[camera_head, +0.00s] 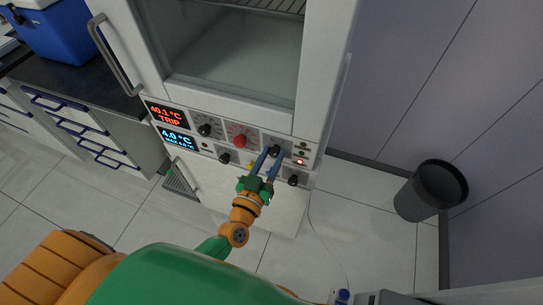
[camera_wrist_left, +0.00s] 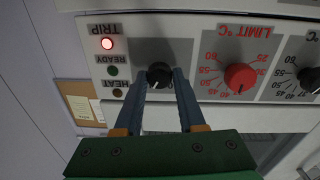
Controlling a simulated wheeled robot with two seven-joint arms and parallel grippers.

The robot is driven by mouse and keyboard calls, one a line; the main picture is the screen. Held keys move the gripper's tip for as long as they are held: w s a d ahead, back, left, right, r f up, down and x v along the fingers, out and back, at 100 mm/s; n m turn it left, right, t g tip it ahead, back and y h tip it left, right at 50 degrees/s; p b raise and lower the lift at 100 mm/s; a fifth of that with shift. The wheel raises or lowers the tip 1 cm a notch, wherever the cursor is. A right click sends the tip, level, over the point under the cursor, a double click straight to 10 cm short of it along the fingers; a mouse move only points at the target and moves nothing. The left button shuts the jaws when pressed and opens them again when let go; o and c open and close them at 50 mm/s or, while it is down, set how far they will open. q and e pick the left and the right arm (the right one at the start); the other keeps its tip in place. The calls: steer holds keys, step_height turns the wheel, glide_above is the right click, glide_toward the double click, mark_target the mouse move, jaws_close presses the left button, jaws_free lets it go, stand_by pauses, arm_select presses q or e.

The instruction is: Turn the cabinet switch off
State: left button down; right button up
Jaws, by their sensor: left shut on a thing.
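The cabinet switch (camera_head: 275,150) is a black knob on the upper row of the cabinet's front panel. In the left wrist view, the switch knob (camera_wrist_left: 159,70) sits on a grey plate between the fingertips, with a white pointer mark at its lower side. My left gripper (camera_head: 268,155) reaches up to the panel, its blue fingers shut on this knob; they also show in the left wrist view (camera_wrist_left: 162,78). The white cabinet (camera_head: 215,107) has a red display (camera_head: 166,115) reading 40.1 °C TRIP. My right gripper is not in view.
A red LIMIT knob (camera_wrist_left: 240,77) and a black dial (camera_wrist_left: 309,80) are beside the switch. The TRIP lamp (camera_wrist_left: 107,43) glows red; READY and HEAT look dark. A lower row has more knobs. A dark bin (camera_head: 431,190) stands at right; a counter (camera_head: 75,80) at left.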

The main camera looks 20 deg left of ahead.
arm_select(q)
steer(key=n+b, duration=0.1)
steer(key=n, duration=0.5)
steer(key=shift+f, duration=0.15)
steer(key=n+b, duration=0.1)
steer(key=n, duration=0.4)
steer(key=shift+n, duration=0.4)
stand_by(0.4)
steer(key=c, duration=0.5)
jaws_free()
